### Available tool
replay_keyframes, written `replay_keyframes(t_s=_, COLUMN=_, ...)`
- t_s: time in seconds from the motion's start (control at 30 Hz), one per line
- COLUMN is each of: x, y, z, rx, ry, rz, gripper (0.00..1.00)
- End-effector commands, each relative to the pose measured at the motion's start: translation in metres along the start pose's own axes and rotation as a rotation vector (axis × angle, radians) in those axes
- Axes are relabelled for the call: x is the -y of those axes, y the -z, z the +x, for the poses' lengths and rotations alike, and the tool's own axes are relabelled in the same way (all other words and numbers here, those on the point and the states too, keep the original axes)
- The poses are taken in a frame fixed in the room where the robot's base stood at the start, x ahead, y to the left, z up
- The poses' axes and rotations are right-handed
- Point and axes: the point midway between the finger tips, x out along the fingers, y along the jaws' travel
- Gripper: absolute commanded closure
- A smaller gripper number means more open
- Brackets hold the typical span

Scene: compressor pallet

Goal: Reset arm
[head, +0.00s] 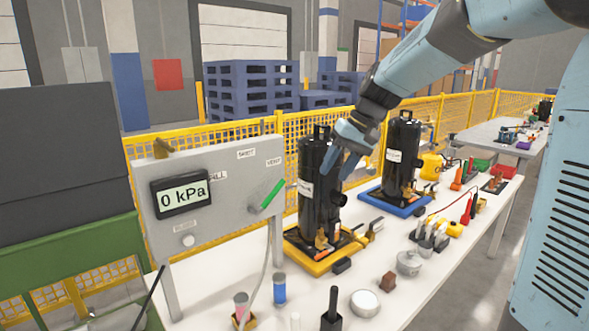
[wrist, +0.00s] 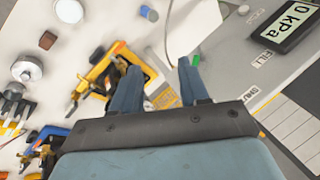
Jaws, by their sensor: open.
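My gripper (head: 347,148) hangs from my blue arm, in front of the upper part of the nearer black cylinder (head: 318,205) in the head view. In the wrist view my gripper (wrist: 160,85) has its two blue fingers spread apart with nothing between them. The nearer cylinder stands upright on a yellow base (head: 308,262). A second black cylinder (head: 402,158) stands on a blue base (head: 395,204) behind and to the right. I cannot tell whether my gripper touches the nearer cylinder.
A grey panel (head: 222,222) with a gauge (head: 181,194) reading 0 kPa and a green-handled valve (head: 271,194) stands left of the nearer cylinder. A yellow mesh fence (head: 470,108) runs behind.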

Motion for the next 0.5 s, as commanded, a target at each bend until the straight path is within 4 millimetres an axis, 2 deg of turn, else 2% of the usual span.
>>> replay_keyframes(t_s=0.03, x=0.0, y=-0.014, z=-0.007, rx=-0.016, ry=-0.032, rz=0.0, gripper=0.56)
replay_keyframes(t_s=0.2, x=-0.009, y=-0.058, z=-0.025, rx=-0.066, ry=-0.135, rz=0.02, gripper=0.56)
replay_keyframes(t_s=0.5, x=-0.029, y=-0.136, z=-0.049, rx=-0.17, ry=-0.29, rz=0.053, gripper=0.56)
